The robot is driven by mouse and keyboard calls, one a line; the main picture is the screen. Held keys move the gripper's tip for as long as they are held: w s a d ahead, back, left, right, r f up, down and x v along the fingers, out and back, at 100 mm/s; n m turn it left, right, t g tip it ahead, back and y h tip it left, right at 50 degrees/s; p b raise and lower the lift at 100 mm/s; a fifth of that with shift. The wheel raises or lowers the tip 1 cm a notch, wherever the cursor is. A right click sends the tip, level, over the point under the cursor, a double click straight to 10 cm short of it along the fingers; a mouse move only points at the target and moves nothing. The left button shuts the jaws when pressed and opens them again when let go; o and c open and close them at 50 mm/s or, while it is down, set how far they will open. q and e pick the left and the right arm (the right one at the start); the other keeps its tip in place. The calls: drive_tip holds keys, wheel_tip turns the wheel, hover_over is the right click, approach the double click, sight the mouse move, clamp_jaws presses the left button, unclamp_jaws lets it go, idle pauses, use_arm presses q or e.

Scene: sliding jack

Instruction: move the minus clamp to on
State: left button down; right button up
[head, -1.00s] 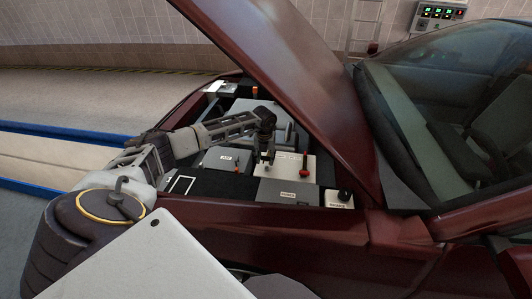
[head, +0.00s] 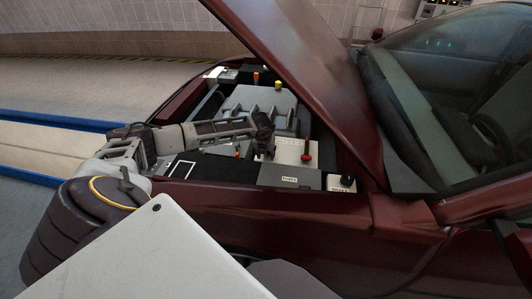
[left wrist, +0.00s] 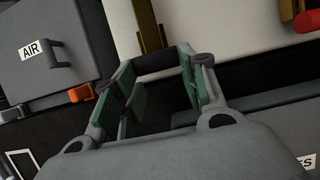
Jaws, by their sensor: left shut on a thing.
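My left gripper (head: 264,146) reaches into the engine bay, over the white plate on the left side of the red-topped clamp. In the left wrist view its two fingers (left wrist: 158,70) are closed around a dark bar-like piece, which I take to be the minus clamp (left wrist: 156,62). A brass-coloured post (left wrist: 148,25) stands just beyond it; I cannot tell whether they touch. In the head view the gripper hides most of the clamp. The red-topped clamp (head: 307,157) is on the white plate (head: 289,150). My right gripper is not in view.
The raised dark red hood (head: 310,75) hangs over the right side of the bay. A grey AIR box (left wrist: 65,55) with an orange knob (left wrist: 81,92) lies beside the gripper. A labelled grey box (head: 289,177) and a black knob (head: 347,180) are at the front edge.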

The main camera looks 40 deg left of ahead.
use_arm(q)
drive_tip(key=shift+d+f, duration=0.1)
idle(0.3)
drive_tip(key=c, duration=0.8)
unclamp_jaws()
drive_tip(key=v, duration=1.2)
drive_tip(key=shift+r, duration=0.25)
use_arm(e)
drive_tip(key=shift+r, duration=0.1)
use_arm(q)
wheel_tip(320, 180, up, 9)
drive_tip(key=p, duration=0.9)
drive_tip(key=shift+r+p, duration=0.25)
drive_tip(key=shift+p, duration=0.1)
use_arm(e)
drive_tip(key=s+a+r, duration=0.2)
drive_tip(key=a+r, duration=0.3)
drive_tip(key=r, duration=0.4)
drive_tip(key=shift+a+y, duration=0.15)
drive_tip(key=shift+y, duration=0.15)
